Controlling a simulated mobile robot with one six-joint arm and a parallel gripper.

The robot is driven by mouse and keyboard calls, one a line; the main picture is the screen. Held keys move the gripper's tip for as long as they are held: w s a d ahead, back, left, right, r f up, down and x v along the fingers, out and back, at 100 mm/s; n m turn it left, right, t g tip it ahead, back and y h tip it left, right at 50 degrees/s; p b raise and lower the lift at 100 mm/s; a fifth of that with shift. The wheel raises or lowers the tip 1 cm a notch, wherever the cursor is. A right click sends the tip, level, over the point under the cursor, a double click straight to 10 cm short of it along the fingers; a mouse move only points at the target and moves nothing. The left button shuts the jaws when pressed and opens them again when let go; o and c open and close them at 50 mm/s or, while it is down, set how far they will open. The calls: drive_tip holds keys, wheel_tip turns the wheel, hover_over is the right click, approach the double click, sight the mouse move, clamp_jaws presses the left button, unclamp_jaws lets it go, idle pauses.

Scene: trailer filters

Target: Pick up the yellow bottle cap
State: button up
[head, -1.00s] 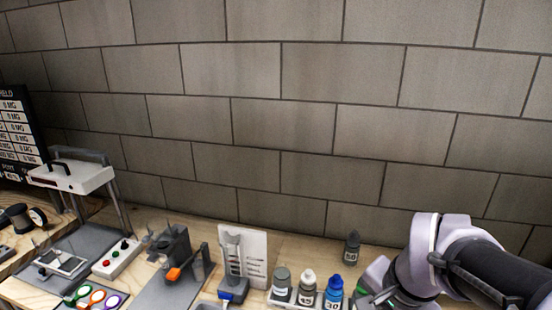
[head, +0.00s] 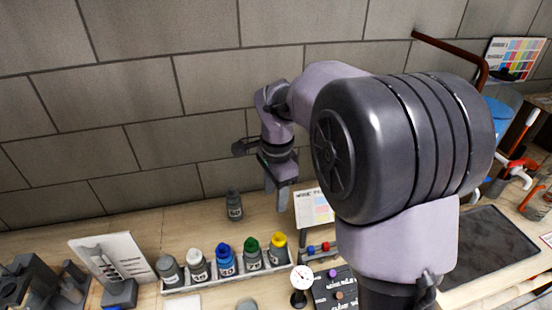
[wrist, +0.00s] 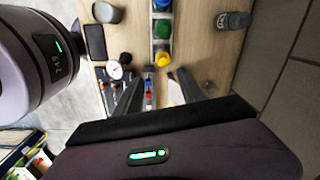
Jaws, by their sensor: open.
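The yellow bottle cap (head: 278,239) tops the right end bottle (head: 278,257) of a row in a white tray (head: 187,287). In the wrist view the yellow cap (wrist: 162,58) shows just ahead of the fingertips, between their lines. My gripper (head: 278,198) is above and behind the row, pointing down, a little apart from the cap. In the wrist view my gripper (wrist: 157,85) has its two fingers spread with nothing held between them.
Green (head: 251,244) and blue (head: 223,249) caps stand left of the yellow one. A dark bottle (head: 234,206) stands behind the row. A dial gauge (head: 302,277) is in front at right. A printed card (head: 313,208) and the brick wall are behind.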

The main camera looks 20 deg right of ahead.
wheel_tip(320, 180, down, 3)
drive_tip(key=w+d+m, duration=0.1)
drive_tip(key=w+d, duration=0.1)
drive_tip(key=b, duration=0.4)
hover_over(278, 235)
wheel_tip(278, 235, down, 11)
drive_tip(key=shift+w+r, duration=0.1)
drive_tip(key=shift+r, duration=0.1)
wheel_tip(278, 235, down, 6)
drive_tip(key=shift+r+b, duration=0.15)
drive_tip(key=shift+b, duration=0.9)
drive_tip(key=shift+r, duration=0.1)
clamp_jaws()
